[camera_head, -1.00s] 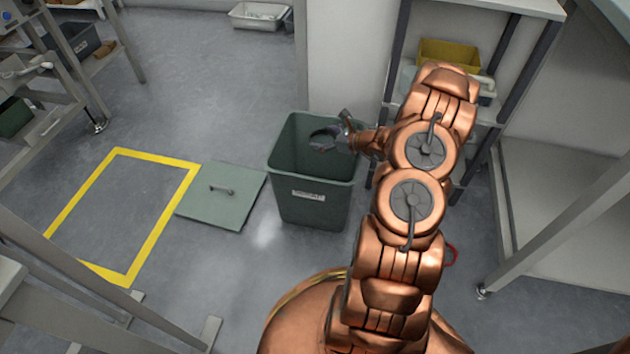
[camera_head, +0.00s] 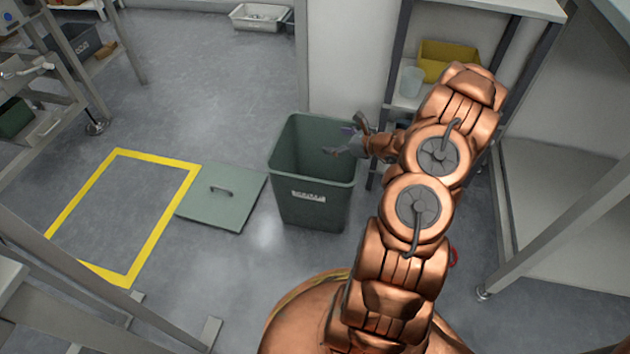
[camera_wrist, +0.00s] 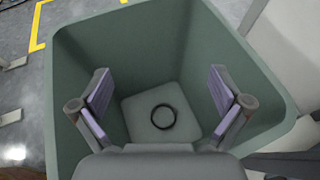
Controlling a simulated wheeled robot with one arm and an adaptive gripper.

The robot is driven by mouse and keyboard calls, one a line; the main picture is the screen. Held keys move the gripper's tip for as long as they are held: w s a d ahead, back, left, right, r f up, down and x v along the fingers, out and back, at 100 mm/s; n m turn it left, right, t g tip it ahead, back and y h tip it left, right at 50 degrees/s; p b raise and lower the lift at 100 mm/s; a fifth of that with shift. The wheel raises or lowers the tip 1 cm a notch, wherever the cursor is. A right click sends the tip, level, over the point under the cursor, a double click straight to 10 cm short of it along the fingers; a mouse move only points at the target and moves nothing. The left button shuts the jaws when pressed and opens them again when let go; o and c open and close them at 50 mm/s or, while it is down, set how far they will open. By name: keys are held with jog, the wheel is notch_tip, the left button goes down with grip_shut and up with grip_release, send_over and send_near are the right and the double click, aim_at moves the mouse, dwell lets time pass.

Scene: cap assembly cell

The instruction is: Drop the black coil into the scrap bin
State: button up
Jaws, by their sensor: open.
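The green scrap bin (camera_head: 285,170) stands open on the floor, left of my arm in the head view. In the wrist view its rim and inner walls (camera_wrist: 150,45) surround my gripper. The black coil (camera_wrist: 163,116) is a dark ring lying on the bin's floor, seen between my fingers from above. It does not show in the head view. My gripper (camera_head: 348,145) is over the bin's opening near its right rim. In the wrist view my gripper (camera_wrist: 160,92) has its two purple-padded fingers wide apart, with nothing between them.
The green lid (camera_head: 222,196) with a handle lies on the floor left of the bin. A yellow floor outline (camera_head: 160,220) is further left, empty inside. A shelf with a yellow box (camera_head: 447,58) and a clear cup (camera_head: 411,82) stands behind my arm.

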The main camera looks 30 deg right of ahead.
jog(key=v, duration=0.7)
jog(key=shift+s, duration=0.2)
jog(key=w+a+r+n+g+y+p, duration=0.3)
jog(key=a+r+n+p, duration=0.5)
jog(key=a+r, duration=0.9)
jog(key=s+a+r+n+g+y+p, duration=0.1)
jog(key=s+a+r+n+g+p, duration=0.3)
jog(key=a+r, duration=0.35)
jog(key=s+a+r+n+g+y+p, duration=0.1)
jog(key=s+a+r+n+g+p, duration=0.3)
jog(key=a+r, duration=0.35)
jog(key=s+a+r+n+g+h+p, duration=0.25)
jog(key=s+r+n+p, duration=0.35)
jog(key=s+r+p, duration=0.3)
jog(key=s+a+r+n+g+h+p, duration=0.15)
jog(key=s+r+n+h+p, duration=0.25)
jog(key=s+r+n+p, duration=0.45)
jog(key=s+d+r+h+p, duration=0.2)
jog(key=s+r+h+p, duration=0.1)
jog(key=s+r, duration=0.4)
jog(key=shift+d+r+n+t+p, duration=0.3)
jog(key=shift+d+r+n+p, duration=0.1)
jog(key=shift+r, duration=0.5)
jog(key=shift+s+d+r+h, duration=0.25)
jog(key=shift+d, duration=0.1)
